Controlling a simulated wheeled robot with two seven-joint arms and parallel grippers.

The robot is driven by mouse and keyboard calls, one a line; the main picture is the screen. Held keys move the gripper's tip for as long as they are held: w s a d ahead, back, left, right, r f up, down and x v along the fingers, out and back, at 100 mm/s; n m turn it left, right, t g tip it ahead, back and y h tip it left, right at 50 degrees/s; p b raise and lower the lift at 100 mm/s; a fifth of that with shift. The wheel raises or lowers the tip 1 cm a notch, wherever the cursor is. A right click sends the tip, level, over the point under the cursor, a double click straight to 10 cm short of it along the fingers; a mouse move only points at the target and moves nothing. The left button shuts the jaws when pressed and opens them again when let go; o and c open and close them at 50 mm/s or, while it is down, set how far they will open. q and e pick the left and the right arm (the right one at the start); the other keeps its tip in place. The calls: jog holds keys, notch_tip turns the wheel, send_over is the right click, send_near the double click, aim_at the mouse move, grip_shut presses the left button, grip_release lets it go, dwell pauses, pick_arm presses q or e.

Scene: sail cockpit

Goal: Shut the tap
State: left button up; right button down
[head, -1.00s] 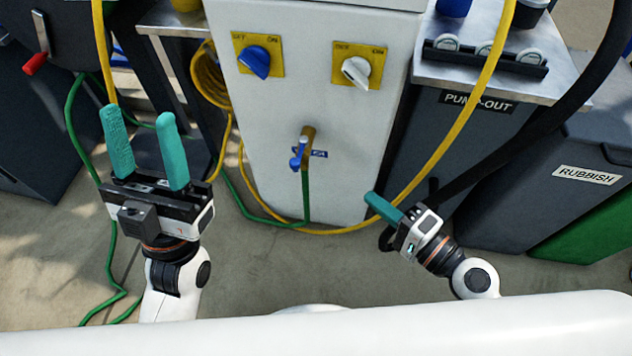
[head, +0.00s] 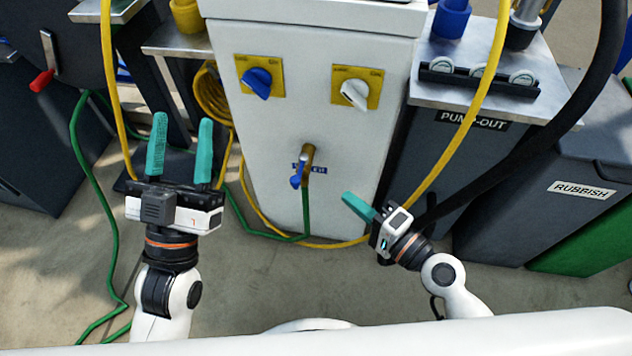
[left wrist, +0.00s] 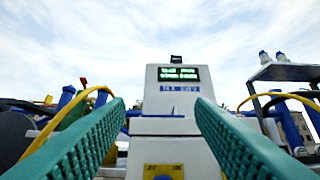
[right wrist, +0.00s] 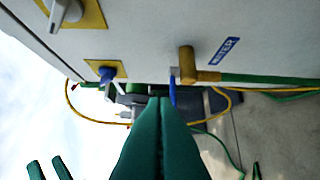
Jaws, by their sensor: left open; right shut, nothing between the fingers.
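The brass tap (head: 309,155) sticks out of the front of the white pedestal (head: 290,215), with a blue lever (head: 298,174) and a green hose running down from it. In the right wrist view the tap (right wrist: 187,62) shows beside a blue "WATER" label (right wrist: 224,50), its lever (right wrist: 173,88) just beyond my fingertips. My right gripper (head: 345,196) is shut and empty, to the right of the tap and a little lower, apart from it. My left gripper (head: 180,130) is open and empty, left of the pedestal, fingers pointing up.
A blue knob (head: 257,82) and a white knob (head: 354,94) sit on yellow plates above the tap. A yellow hose (head: 447,175) and a thick black hose (head: 560,125) hang at the right. A rubbish bin (head: 560,215) stands far right.

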aim_at(300, 169)
pick_arm(q)
jog(key=shift+w+f+g+y, duration=0.15)
jog(key=shift+w+f+g, duration=0.35)
jog(key=shift+f+g, duration=0.15)
jog(key=shift+w+f+g+y, duration=0.15)
jog(key=shift+w+f+g, duration=0.35)
jog(key=shift+f, duration=0.2)
pick_arm(e)
jog(key=w+a, duration=0.4)
jog(key=a, duration=0.3)
jog(key=shift+f, duration=0.25)
pick_arm(q)
jog(key=shift+d+p, duration=0.1)
jog(key=shift+p, duration=0.2)
pick_arm(e)
jog(key=shift+w, duration=0.1)
